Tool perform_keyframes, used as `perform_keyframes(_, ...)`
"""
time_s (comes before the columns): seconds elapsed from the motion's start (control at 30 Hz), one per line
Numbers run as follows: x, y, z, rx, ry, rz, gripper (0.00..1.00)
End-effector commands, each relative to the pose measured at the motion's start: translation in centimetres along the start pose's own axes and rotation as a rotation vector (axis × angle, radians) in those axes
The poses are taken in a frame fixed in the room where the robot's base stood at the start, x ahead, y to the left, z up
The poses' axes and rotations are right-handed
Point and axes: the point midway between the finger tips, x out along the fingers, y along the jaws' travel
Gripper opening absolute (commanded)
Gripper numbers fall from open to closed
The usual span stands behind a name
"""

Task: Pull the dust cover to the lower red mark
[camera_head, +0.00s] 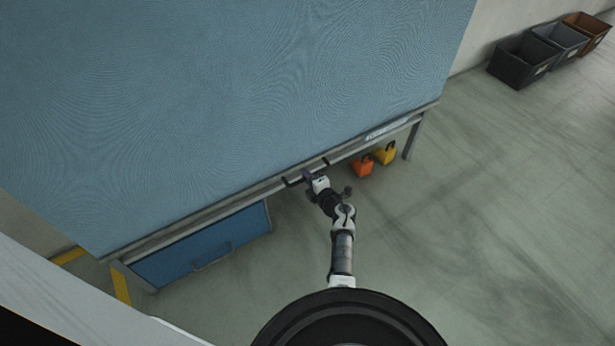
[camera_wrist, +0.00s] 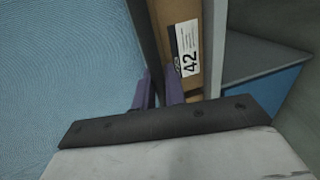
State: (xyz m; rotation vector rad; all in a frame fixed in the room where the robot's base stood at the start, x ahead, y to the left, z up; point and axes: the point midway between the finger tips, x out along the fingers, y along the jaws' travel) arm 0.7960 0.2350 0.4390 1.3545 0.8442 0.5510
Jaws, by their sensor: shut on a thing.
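The dust cover (camera_head: 230,90) is a large blue sheet spread over a frame, filling the upper left of the head view. It also fills the left of the wrist view (camera_wrist: 65,60). A dark handle (camera_head: 293,181) sits at its lower edge bar. My gripper (camera_head: 314,178) is at this handle. In the wrist view its purple fingers (camera_wrist: 158,88) are shut on a dark bar (camera_wrist: 146,40), which appears to be the handle. The part between the fingertips is mostly hidden. I cannot make out a red mark in either view.
A blue drawer-like unit (camera_head: 205,248) is under the frame at left. Orange (camera_head: 362,166) and yellow (camera_head: 386,154) objects stand on the floor by the right leg. Bins (camera_head: 522,60) stand at upper right. Floor at right is clear.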

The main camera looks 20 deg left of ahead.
Motion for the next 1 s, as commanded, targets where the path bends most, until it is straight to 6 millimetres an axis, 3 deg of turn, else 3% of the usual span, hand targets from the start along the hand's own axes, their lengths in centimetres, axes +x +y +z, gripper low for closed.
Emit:
perform_keyframes(0.03, -0.1, 0.0, 0.1, 0.001, -0.003, 0.000, 0.15)
perform_keyframes(0.17, -0.1, 0.0, 0.1, 0.001, -0.002, 0.000, 0.30)
perform_keyframes(0.53, -0.7, 0.1, 0.0, 0.002, -0.002, 0.001, 0.30)
perform_keyframes(0.67, -2.8, 0.3, 0.1, 0.004, -0.005, 0.001, 0.30)
perform_keyframes(1.0, -10.4, 0.1, 0.0, 0.004, -0.005, 0.001, 0.30)
